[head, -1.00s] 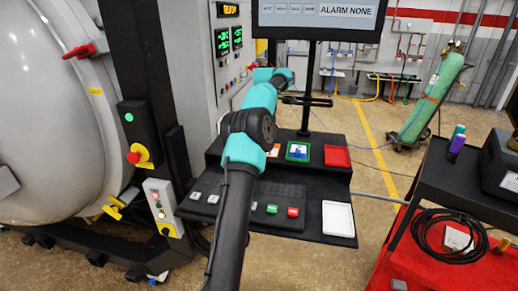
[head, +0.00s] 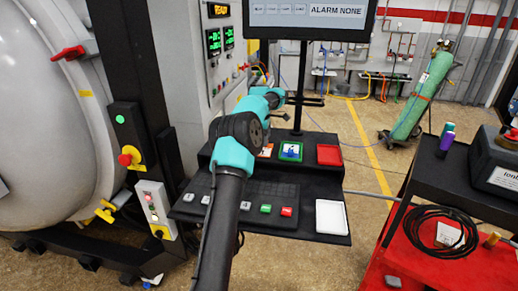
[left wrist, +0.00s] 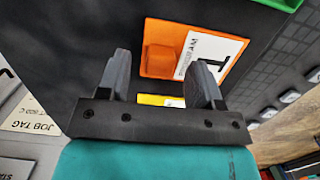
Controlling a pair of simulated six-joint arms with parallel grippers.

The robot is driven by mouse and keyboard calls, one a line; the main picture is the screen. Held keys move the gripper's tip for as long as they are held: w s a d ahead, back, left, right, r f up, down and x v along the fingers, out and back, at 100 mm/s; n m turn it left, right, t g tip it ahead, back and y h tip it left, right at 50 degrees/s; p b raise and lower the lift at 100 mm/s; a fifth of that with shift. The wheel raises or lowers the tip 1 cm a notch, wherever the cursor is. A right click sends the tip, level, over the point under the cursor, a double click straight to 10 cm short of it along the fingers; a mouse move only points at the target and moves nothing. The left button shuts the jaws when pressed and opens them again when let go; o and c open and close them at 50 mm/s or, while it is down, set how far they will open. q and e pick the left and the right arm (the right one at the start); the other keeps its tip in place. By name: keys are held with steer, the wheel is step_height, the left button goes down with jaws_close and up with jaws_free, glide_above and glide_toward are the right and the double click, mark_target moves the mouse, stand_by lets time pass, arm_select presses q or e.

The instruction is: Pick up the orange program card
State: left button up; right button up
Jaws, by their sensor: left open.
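The orange program card (left wrist: 162,62) lies on the dark console in the left wrist view. It has a raised orange block and a white label with a large black figure. In the head view only a part of the orange card (head: 266,151) shows beside my left arm. My left gripper (left wrist: 163,76) is open and empty. Its fingers overlap the card's near part in the left wrist view; I cannot tell the height gap. In the head view my arm hides the fingers. My right gripper is not in view.
A green card (head: 291,151) and a red card (head: 329,154) lie to the right on the same shelf. A white tray (head: 331,217) and a keypad (head: 262,193) are on the lower shelf. A monitor (head: 310,15) stands behind. A yellow strip (left wrist: 160,100) shows between the fingers.

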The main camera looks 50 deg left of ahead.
arm_select(q)
steer(key=shift+f, duration=0.5)
steer(key=c, duration=1)
steer(key=shift+r, duration=0.1)
steer(key=shift+r, duration=1.7)
steer(key=s+d+r, duration=0.1)
steer(key=s+d, duration=0.9)
steer(key=d, duration=0.2)
steer(key=shift+s+r, duration=0.25)
steer(key=shift+d, duration=0.1)
